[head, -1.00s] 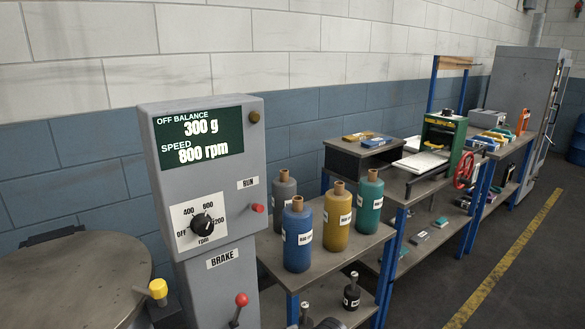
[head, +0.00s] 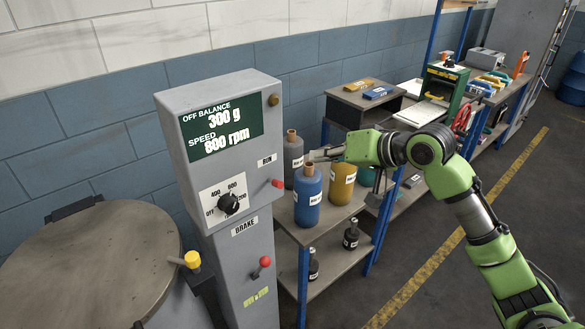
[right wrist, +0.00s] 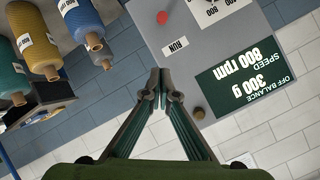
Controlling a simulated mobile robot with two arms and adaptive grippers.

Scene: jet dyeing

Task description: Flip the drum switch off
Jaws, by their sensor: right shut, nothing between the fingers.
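A grey control box (head: 228,165) stands left of centre in the head view, its screen (head: 222,132) reading "OFF BALANCE 300 g, SPEED 800 rpm". A red-tipped switch (head: 277,183) sticks out by the RUN label; its red tip also shows in the right wrist view (right wrist: 163,18). Below is a black rpm knob (head: 229,203) with an OFF mark. A red-tipped BRAKE lever (head: 263,263) sits lower. My right gripper (head: 313,155) is shut and empty, right of the box and apart from the RUN switch. Its closed tips show in the right wrist view (right wrist: 160,72). My left gripper is out of view.
A blue bottle (head: 308,196) and other coloured bottles stand on a shelf just below my right gripper. A round drum lid (head: 90,265) with a yellow-tipped handle (head: 192,259) is at the left. The floor at the right is open.

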